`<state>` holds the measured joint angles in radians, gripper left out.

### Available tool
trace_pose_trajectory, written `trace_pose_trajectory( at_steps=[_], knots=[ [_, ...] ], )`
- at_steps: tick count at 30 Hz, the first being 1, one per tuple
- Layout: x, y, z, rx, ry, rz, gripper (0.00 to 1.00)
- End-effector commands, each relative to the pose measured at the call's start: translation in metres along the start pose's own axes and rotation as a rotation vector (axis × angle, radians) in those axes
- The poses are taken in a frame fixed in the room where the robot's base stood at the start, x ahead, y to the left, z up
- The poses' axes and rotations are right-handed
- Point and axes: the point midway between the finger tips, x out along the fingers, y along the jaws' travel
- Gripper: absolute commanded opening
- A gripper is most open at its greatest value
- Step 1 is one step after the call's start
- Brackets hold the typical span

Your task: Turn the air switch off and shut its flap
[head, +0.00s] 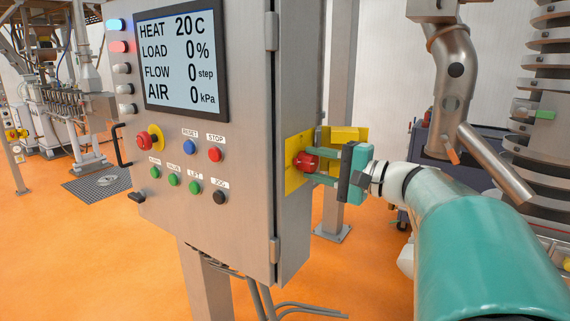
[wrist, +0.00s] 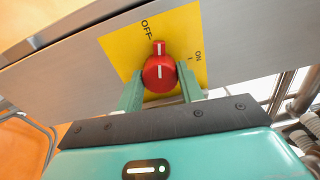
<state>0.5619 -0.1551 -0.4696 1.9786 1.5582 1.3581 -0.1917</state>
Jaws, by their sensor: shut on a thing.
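The air switch is a red knob (head: 306,162) on a yellow plate (head: 292,182) on the right side of the grey cabinet. My gripper (head: 312,165) has its two teal fingers on either side of the knob. The wrist view shows the knob (wrist: 159,74) between the fingertips of my gripper (wrist: 160,77). The knob's white line points up, close to the OFF mark (wrist: 149,28); the ON mark (wrist: 198,56) is to the right. A yellow boxy piece (head: 345,134), seemingly the flap swung open, sticks out behind my gripper. The flap cannot be made out in the wrist view.
The cabinet (head: 240,160) front has a screen (head: 181,62) reading AIR 0 kPa, HEAT 20 C, LOAD 0%, and several buttons. A grey post stands behind it. A metal pipe (head: 480,160) hangs above my arm on the right. Orange floor is open at the left.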

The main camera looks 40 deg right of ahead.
Motion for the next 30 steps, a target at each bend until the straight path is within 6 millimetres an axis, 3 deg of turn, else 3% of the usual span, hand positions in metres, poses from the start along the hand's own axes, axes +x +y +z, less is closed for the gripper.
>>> trace_pose_trajectory(
  at_steps=[13,30],
  knots=[
    [-0.0004,0.0004,0.0002,-0.256,0.0,0.0,0.15],
    [-0.0008,0.0006,0.0,-0.296,0.001,0.001,0.15]
  ],
)
